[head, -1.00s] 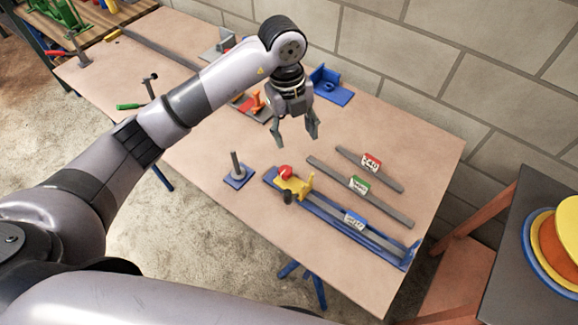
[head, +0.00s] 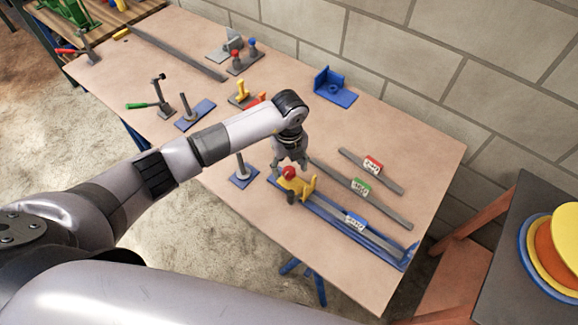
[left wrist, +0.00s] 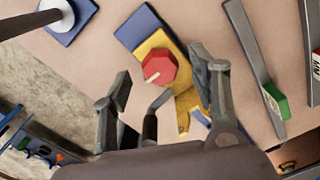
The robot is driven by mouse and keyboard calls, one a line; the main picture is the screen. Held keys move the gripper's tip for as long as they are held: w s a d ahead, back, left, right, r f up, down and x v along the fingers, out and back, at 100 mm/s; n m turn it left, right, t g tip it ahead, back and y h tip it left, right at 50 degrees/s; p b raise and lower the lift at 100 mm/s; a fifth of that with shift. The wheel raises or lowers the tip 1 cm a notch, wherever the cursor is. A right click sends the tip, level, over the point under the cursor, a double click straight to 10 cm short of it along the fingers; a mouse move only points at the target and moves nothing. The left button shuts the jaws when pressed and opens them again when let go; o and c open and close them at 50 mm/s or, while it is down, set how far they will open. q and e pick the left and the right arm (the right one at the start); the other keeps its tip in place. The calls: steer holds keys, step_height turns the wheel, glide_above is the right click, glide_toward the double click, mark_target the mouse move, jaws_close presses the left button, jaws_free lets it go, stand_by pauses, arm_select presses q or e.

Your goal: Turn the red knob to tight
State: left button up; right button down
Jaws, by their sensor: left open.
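My left gripper (head: 290,164) is open and empty, just above and behind the knob. In the left wrist view its fingers (left wrist: 160,90) stand to either side of the knob, apart from it. The knob's tight label is not readable. My right gripper is not in view.
Grey bars with red (head: 373,164) and green (head: 360,187) labels lie right of the fixture. A blue base with a grey post (head: 243,175) stands close to its left. A blue bracket (head: 335,88) lies farther back by the brick wall.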

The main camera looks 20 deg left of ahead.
arm_select(q)
steer(key=shift+f, duration=0.95)
steer(key=c, duration=1.2)
steer(key=shift+o, duration=0.2)
